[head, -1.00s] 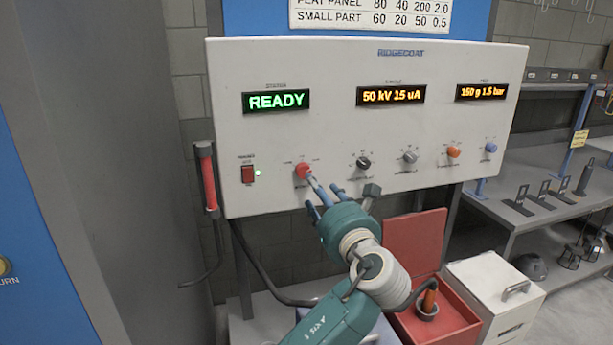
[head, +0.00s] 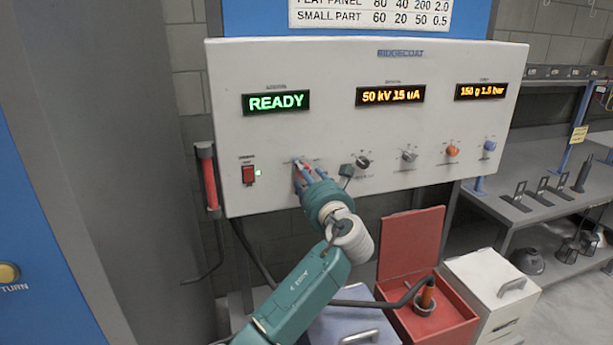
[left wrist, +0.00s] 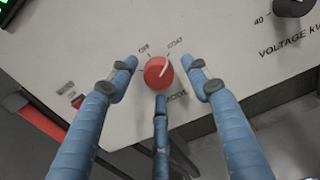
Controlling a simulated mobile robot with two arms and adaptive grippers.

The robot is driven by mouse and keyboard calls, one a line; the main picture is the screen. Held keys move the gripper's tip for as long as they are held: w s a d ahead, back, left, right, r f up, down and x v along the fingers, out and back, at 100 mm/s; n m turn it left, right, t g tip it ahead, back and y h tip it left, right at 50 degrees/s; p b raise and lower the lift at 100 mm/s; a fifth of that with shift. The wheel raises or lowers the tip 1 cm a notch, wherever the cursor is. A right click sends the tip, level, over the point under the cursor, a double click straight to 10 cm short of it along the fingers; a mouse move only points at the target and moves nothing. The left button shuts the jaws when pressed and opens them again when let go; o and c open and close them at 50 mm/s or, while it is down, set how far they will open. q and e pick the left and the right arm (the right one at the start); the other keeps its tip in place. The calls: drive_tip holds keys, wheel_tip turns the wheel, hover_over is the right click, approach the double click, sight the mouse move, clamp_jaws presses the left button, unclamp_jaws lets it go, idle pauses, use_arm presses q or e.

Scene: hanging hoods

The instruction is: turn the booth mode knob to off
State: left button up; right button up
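The red booth mode knob (left wrist: 158,72) sits on the pale control panel (head: 440,80). In the left wrist view its white pointer line is tilted up and right, toward the COAT label (left wrist: 175,43); the OFF label (left wrist: 144,48) is at its upper left. My left gripper (left wrist: 163,76) is open around the knob, with one blue finger at each side and a third below. Gaps show between the side fingers and the knob. In the head view my left gripper (head: 308,174) covers most of the knob. My right gripper is not in view.
A red rocker switch (head: 248,174) is left of the knob. A black knob (head: 363,162), a grey knob (head: 409,155), an orange knob (head: 452,150) and a blue knob (head: 489,145) are to its right. A green READY display (head: 276,102) is above. An open red box (head: 440,325) stands below.

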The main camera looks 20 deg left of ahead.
use_arm(q)
drive_tip(key=c, duration=1)
drive_tip(key=shift+f, duration=0.1)
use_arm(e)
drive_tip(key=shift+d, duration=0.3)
use_arm(q)
drive_tip(key=shift+n, duration=0.3)
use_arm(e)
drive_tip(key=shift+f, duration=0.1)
use_arm(q)
drive_tip(key=shift+d+f+n+b, duration=0.15)
drive_tip(key=shift+n+b, duration=1)
drive_tip(key=shift+n, duration=1.6)
drive_tip(key=shift+a+f+n+b, duration=0.1)
drive_tip(key=shift+n+b, duration=1)
drive_tip(key=shift+n, duration=1.65)
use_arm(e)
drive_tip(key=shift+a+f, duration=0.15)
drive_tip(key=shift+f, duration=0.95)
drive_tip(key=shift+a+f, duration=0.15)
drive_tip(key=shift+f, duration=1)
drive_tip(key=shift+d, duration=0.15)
